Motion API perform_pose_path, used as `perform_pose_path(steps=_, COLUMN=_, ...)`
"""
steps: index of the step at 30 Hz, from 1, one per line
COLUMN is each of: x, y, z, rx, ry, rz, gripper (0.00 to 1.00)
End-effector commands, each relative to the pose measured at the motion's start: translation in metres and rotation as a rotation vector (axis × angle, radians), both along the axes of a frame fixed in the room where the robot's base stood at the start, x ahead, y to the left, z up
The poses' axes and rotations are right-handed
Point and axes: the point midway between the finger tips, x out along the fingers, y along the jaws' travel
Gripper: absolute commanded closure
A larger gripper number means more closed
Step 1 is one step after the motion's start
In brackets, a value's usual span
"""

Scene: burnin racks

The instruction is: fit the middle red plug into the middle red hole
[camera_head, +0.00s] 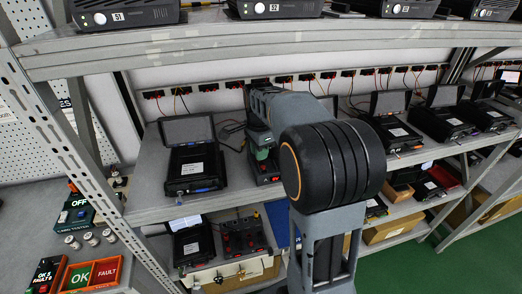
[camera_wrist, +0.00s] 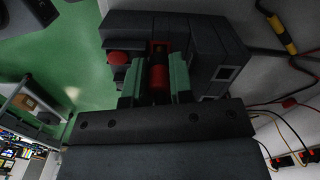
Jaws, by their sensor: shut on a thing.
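My gripper (camera_wrist: 158,68) has green fingers shut on a red plug (camera_wrist: 158,84) in the wrist view. The plug's far end meets or overlaps a dark block-shaped unit (camera_wrist: 210,40); I cannot tell whether it is inside a hole. Another round red plug (camera_wrist: 118,57) shows on that unit, left of the fingers. In the head view my gripper (camera_head: 262,152) is partly behind my arm, over a dark unit with red parts (camera_head: 267,179) on the middle shelf. The middle red hole cannot be made out.
An open black case (camera_head: 195,165) stands left of the unit on the shelf (camera_head: 150,180). More black cases (camera_head: 395,132) stand to the right. Cables (camera_wrist: 286,125) hang along the back wall. The upper shelf's edge (camera_head: 180,50) runs above. Another unit with red parts (camera_head: 243,237) is below.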

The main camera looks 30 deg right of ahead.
Motion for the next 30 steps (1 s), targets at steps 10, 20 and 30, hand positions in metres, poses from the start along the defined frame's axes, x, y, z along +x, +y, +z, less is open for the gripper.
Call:
perform_pose_path(steps=10, x=0.0, y=0.0, z=-0.0069, rx=0.0, ry=0.001, rz=0.0, gripper=0.94)
perform_pose_path(steps=20, x=0.0001, y=0.0, z=-0.0075, rx=0.0, ry=0.0, rz=0.0, gripper=0.94)
perform_pose_path(steps=30, x=0.0001, y=0.0, z=-0.0098, rx=0.0, ry=0.0, rz=0.0, gripper=0.94)
